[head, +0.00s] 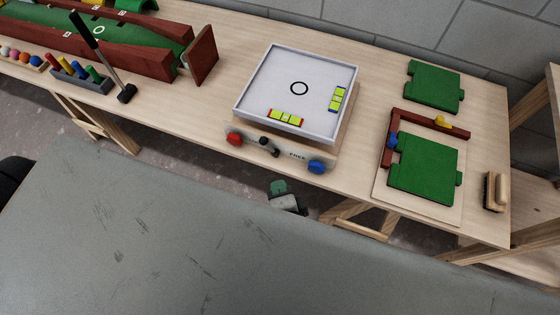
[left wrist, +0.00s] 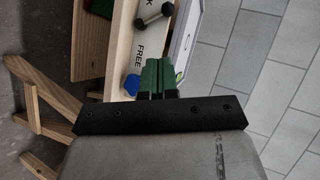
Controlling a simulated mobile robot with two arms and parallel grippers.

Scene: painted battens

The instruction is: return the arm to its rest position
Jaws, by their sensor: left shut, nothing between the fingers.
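My left gripper (head: 279,187) shows in the head view as small green fingers on a grey body, in front of the bench edge and below the white tray. In the left wrist view its green fingers (left wrist: 156,78) stand side by side from a black bar, shut with nothing between them. Most of the left arm is hidden in the head view. My right gripper is in neither view.
On the wooden bench (head: 215,107) stands a white tray (head: 265,68) holding yellow-green blocks. Below it are a red knob (head: 234,138) and a blue knob (head: 317,166).

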